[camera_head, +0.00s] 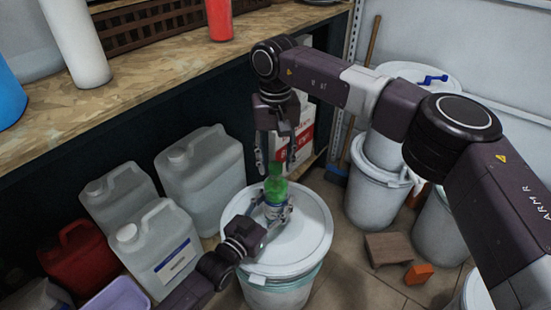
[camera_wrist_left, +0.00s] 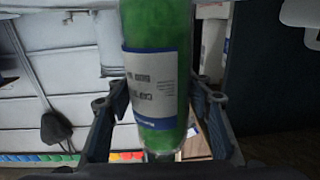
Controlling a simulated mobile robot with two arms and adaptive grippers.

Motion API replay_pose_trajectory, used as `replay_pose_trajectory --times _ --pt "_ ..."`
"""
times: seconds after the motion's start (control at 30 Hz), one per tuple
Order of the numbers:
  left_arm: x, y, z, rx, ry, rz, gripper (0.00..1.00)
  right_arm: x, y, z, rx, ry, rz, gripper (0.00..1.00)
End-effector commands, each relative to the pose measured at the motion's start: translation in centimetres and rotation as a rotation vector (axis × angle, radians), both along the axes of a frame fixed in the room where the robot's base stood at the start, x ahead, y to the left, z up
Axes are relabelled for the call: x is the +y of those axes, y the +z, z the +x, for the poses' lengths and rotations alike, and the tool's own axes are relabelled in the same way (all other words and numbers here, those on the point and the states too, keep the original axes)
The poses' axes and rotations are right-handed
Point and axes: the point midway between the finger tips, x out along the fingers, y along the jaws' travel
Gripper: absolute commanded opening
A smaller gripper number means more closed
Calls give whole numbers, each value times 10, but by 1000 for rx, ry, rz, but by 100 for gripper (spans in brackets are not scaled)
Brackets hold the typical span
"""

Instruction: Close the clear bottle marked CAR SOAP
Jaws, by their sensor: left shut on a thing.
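The clear CAR SOAP bottle (camera_head: 276,190), filled with green liquid and carrying a white and blue label, is upright over the white drum lid. In the left wrist view the bottle (camera_wrist_left: 157,75) stands between the fingers, its label text upside down. My left gripper (camera_head: 277,212) is shut on the bottle's lower part. Whether the bottle touches the lid cannot be told. My right gripper (camera_head: 277,155) hangs above the bottle with its fingers pointing down and apart. No cap can be made out clearly at the bottle's top or between those fingers.
The white drum (camera_head: 308,225) stands under the bottle. Translucent jugs (camera_head: 203,175) stand close on the left, below a wooden shelf (camera_head: 165,62). More white buckets (camera_head: 377,190), a wooden block (camera_head: 387,249) and an orange block (camera_head: 418,274) are on the right.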

Motion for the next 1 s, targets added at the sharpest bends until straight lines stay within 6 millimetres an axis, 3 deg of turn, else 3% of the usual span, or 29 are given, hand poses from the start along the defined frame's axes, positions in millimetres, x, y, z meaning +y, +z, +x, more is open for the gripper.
replay_pose_trajectory --times 0.07,0.37,0.57,0.67,1.0 --pt "0 -1 0 3 0 2 0 0 0 0 0 0 0 33" --pt "0 -1 0 3 0 2 0 0 0 0 0 0 0 0" --pt "0 -1 0 2 0 2 0 0 0 0 0 -38 1 0" --pt "0 -1 0 2 0 2 0 1 0 0 0 -158 2 0" --pt "0 -1 0 2 0 2 0 1 0 0 -1 -813 5 0"
